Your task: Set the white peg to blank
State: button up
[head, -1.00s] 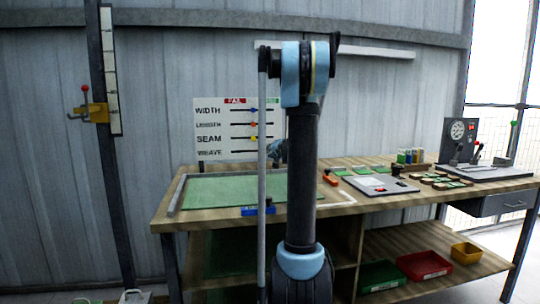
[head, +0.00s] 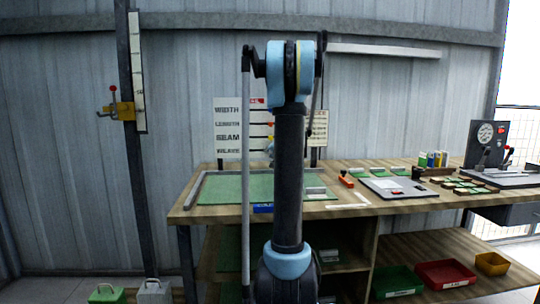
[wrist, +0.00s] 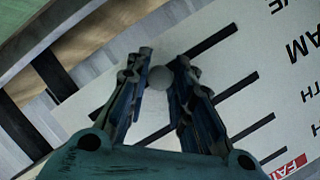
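The white check board (head: 228,153) hangs on the wall behind the bench, with rows WIDTH, LENGTH, SEAM and WEAVE and dark slots. My arm covers its right part in the head view. In the wrist view, the white peg (wrist: 160,77) shows as a pale round knob in line with the slot beside WEAVE, away from that slot's upper-right end. An orange peg (head: 270,124) shows on the LENGTH row.
The wooden bench (head: 345,208) stands below the board, with a green mat (head: 222,188), a grey panel (head: 398,187) and a gauge stand (head: 487,142). Red (head: 445,273) and yellow (head: 491,263) bins sit on its lower shelf. A post with a yellow bracket (head: 126,111) stands left.

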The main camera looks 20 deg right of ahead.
jog(key=shift+o, duration=1.3)
jog(key=v, duration=1.1)
jog(key=shift+s, duration=0.4)
jog(key=shift+d, duration=0.1)
